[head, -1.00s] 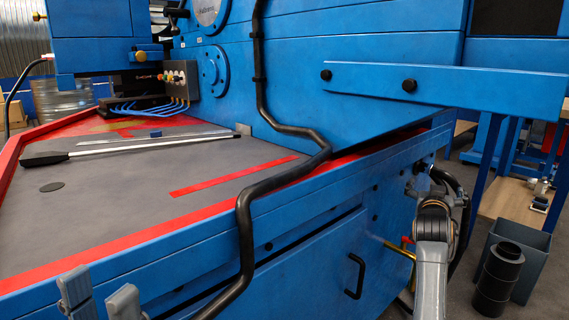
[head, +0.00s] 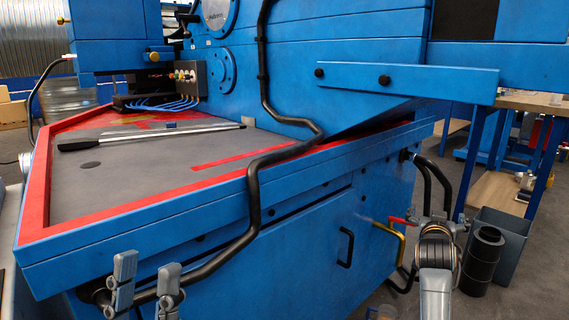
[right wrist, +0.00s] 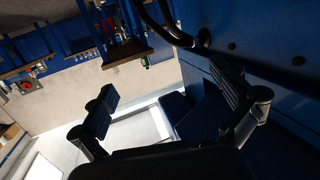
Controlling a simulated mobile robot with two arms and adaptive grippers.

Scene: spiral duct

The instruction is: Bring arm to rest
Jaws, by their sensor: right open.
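My left gripper (head: 147,268) shows at the lower left of the head view, in front of the blue machine's side panel. Its two grey fingers stand apart with nothing seen between them. My right arm (head: 435,283) reaches in from the bottom right of the head view, beside the machine's right end; its gripper is hard to make out there. In the right wrist view, the right gripper (right wrist: 168,88) is open, with its two dark fingers wide apart and empty. The floor and the blue machine side lie behind it.
The blue machine (head: 300,240) fills the middle, with a black pipe (head: 253,200) down its front. A long-handled bar (head: 150,136) lies on its grey, red-edged top. A grey bin (head: 500,240) and black cylinder (head: 482,262) stand right.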

